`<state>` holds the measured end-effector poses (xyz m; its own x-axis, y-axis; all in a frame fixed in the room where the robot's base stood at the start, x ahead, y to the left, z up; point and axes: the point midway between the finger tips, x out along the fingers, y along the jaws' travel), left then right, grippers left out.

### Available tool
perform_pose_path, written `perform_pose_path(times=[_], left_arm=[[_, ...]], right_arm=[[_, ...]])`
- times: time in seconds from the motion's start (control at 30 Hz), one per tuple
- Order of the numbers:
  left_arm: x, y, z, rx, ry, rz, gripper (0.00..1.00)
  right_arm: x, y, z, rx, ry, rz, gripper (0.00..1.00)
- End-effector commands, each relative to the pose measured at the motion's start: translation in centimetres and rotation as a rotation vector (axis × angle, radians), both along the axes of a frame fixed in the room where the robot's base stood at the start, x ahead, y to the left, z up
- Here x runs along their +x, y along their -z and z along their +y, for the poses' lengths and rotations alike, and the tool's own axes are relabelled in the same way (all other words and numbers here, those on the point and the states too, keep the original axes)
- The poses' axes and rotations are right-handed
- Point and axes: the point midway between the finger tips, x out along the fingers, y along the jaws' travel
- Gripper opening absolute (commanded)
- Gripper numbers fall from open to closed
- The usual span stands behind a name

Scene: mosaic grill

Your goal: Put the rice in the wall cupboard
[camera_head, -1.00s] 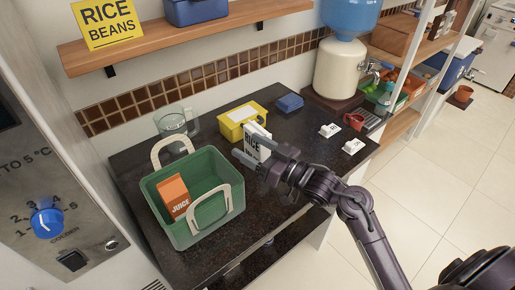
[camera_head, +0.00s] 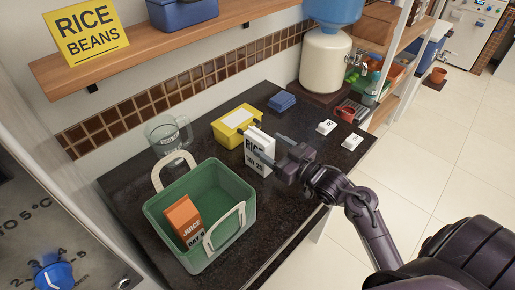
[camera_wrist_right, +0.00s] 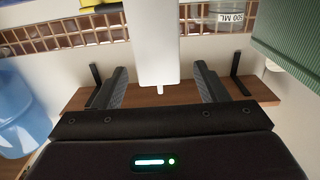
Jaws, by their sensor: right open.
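The rice (camera_head: 258,150) is a white upright box with dark lettering, standing on the dark counter beside the yellow container. My right gripper (camera_head: 274,150) is open, with its fingertips close to the right side of the box. In the right wrist view, the white box (camera_wrist_right: 158,40) shows between the two open fingers (camera_wrist_right: 158,88); I cannot tell whether they touch it. The wooden wall shelf (camera_head: 175,45) carries a yellow "RICE BEANS" sign (camera_head: 86,33); no cupboard door shows. My left gripper is not in view.
A green basket (camera_head: 163,212) holding a juice carton (camera_head: 184,219) stands left of the rice. A glass jug (camera_head: 166,135), yellow container (camera_head: 236,126) and blue stack (camera_head: 282,101) stand behind. A blue box (camera_head: 182,13) sits on the shelf.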

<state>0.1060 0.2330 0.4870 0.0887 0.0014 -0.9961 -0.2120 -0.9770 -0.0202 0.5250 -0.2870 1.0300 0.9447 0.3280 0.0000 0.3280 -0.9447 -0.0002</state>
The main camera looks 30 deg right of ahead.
Motion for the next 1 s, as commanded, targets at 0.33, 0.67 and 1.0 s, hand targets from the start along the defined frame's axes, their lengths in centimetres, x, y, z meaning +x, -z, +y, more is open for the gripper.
perform_pose_path(times=[0.33,0.67,1.0], left_arm=[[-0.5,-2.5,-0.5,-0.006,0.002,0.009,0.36],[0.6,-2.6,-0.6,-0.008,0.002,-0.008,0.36],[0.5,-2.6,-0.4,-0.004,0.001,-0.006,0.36]], right_arm=[[4.6,-0.5,1.4,0.003,0.0,-0.001,0.66],[5.0,-0.2,1.5,0.0,0.0,0.0,0.62],[5.0,-0.3,1.5,0.0,0.0,0.0,0.18]])
